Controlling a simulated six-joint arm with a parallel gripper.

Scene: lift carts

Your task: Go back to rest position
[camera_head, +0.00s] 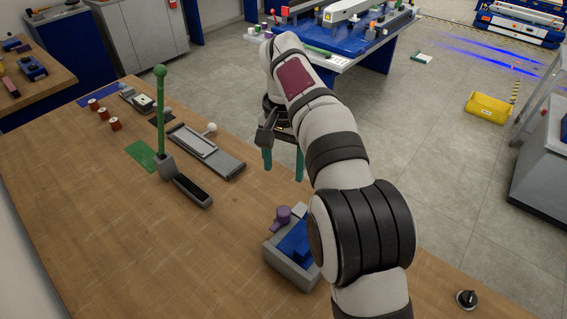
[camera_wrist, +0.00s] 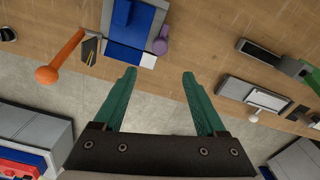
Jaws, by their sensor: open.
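My gripper (camera_wrist: 160,82) has two green fingers. In the wrist view they stand wide apart with nothing between them. In the head view my gripper (camera_head: 283,168) hangs near the far edge of the wooden table (camera_head: 90,210), apart from the things on it. My arm reaches over the right part of the table and hides some of the table and floor behind it.
A grey box with blue inside (camera_head: 290,270) and a purple knob (camera_head: 283,214) sits beside my arm. A green upright lever (camera_head: 162,120), a grey slider unit (camera_head: 205,150) and red spools (camera_head: 103,113) stand left. A black knob (camera_head: 466,299) is at right. Floor lies beyond the edge.

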